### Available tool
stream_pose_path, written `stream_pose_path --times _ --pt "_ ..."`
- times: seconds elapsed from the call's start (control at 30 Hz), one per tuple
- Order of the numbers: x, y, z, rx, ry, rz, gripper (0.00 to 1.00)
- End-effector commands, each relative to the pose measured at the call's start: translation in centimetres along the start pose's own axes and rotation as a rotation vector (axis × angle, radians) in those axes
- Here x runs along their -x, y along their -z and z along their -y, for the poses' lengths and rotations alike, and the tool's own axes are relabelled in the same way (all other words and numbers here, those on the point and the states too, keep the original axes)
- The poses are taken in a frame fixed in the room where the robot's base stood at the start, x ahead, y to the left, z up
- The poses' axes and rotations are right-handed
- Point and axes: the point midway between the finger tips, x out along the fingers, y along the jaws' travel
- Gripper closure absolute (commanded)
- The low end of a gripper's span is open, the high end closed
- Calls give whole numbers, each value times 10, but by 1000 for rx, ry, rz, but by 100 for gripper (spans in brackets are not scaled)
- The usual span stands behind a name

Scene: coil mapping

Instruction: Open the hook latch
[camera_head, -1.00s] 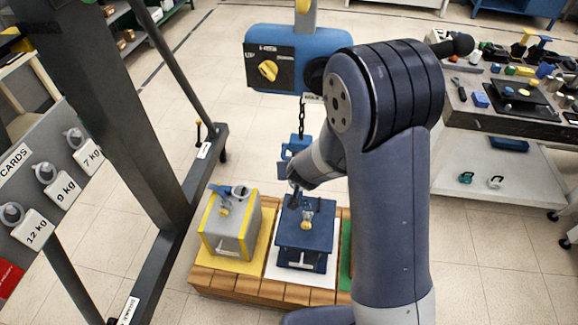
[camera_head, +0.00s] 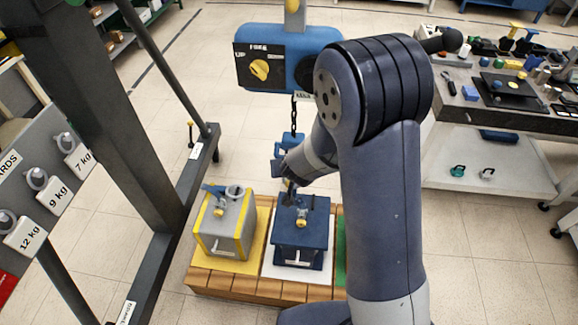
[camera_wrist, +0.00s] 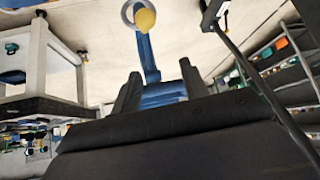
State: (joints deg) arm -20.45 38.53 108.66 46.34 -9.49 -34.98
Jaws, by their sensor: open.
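A blue hook block (camera_head: 290,143) hangs on a dark chain from the hoist, behind my wrist in the head view. In the wrist view a blue shank (camera_wrist: 149,58) leads to a pale ring (camera_wrist: 130,14), apparently the hook, with a yellow rounded piece (camera_wrist: 145,19) at it. I cannot tell for sure whether that yellow piece is the latch. My gripper (camera_wrist: 160,86) is open. The blue shank's wider end lies in line between its fingers, and contact cannot be judged. In the head view my gripper (camera_head: 284,181) is beside the hanging hook, above the blue weight, and partly hidden by my arm.
The blue hoist (camera_head: 318,48) with a yellow knob hangs above. A blue weight (camera_head: 300,235) and a grey-yellow weight (camera_head: 224,228) stand on a wooden pallet (camera_head: 235,285) below. A dark frame post (camera_head: 130,130) stands left. A cluttered bench (camera_head: 500,115) is at right.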

Motion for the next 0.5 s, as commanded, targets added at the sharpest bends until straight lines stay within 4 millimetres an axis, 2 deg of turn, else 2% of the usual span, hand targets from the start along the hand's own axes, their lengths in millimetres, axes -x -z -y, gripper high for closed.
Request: stream_pose_path --times 0.17,0.5 --pt "18 3 0 0 1 -2 58" --pt "89 4 1 1 1 -2 58"
